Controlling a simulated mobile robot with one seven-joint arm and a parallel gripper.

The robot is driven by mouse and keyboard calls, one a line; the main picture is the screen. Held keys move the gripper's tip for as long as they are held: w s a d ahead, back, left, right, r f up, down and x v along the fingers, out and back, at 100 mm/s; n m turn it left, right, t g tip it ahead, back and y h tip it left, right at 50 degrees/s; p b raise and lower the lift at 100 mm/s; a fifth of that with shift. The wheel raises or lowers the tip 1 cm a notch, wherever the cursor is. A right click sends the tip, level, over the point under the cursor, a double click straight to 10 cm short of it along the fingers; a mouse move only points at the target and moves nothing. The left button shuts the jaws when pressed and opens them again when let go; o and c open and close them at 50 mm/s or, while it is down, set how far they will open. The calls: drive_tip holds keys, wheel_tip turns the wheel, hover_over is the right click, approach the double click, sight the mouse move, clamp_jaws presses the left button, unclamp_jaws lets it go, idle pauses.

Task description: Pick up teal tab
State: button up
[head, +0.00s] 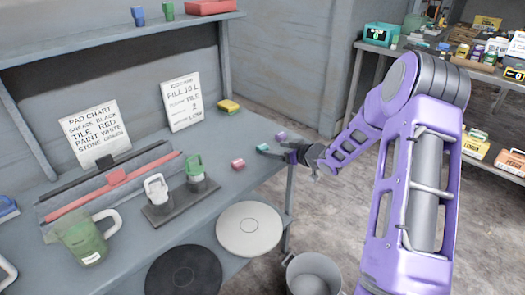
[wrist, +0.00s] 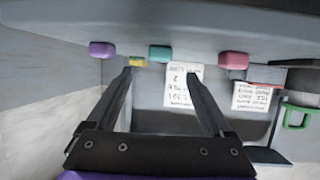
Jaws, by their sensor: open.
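The teal tab (head: 263,148) lies on the grey bench near its right front edge in the head view. In the wrist view, which looks inverted, the teal tab (wrist: 160,53) shows just past the fingertips, roughly in line with the gap between them. My gripper (wrist: 159,72) is open with nothing between its fingers. In the head view my gripper (head: 277,150) is at the bench edge, close beside the teal tab. I cannot tell there whether they touch.
A purple tab (head: 281,136) and a pink tab (head: 238,164) lie on either side of the teal one. A yellow-topped block (head: 228,106) sits farther back. A green-handled item (head: 194,168) stands left on a dark tray. A grey bucket (head: 313,274) is on the floor below.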

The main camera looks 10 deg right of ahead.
sight(262, 146)
drive_tip(key=b+x, duration=0.1)
drive_tip(key=x, duration=0.7)
drive_tip(key=shift+w+a, duration=0.1)
drive_tip(key=shift+w, duration=0.15)
clamp_jaws()
drive_tip(key=shift+r, duration=0.1)
